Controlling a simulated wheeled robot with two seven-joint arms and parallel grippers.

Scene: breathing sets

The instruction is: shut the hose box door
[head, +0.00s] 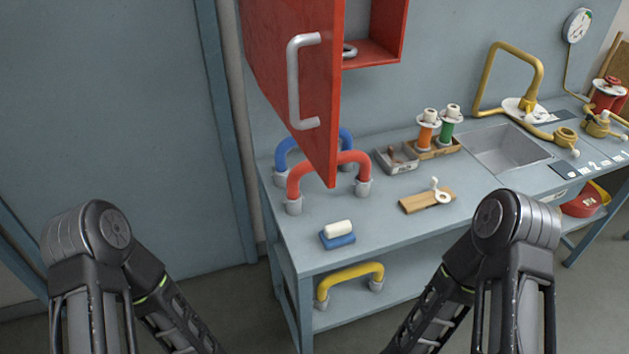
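The red hose box (372,54) is on the wall above the bench, near the top of the head view. Its red door (268,50) stands wide open toward me and to the left, with a grey bar handle (293,82) on the face I see. Part of the inside shows to the right of the door, with a small grey ring-shaped fitting (349,50) in it. The top of the box and door is cut off. Both my arms come up from the bottom of the view, well apart from the door. Neither gripper shows in the view.
A blue-grey bench (385,225) stands below the box. On it are a red hose (328,161), a blue hose (283,150), a sponge block (338,235), a wooden board (427,200), and orange and green spools (425,130). A sink (505,148) is at right. Floor left of the bench is clear.

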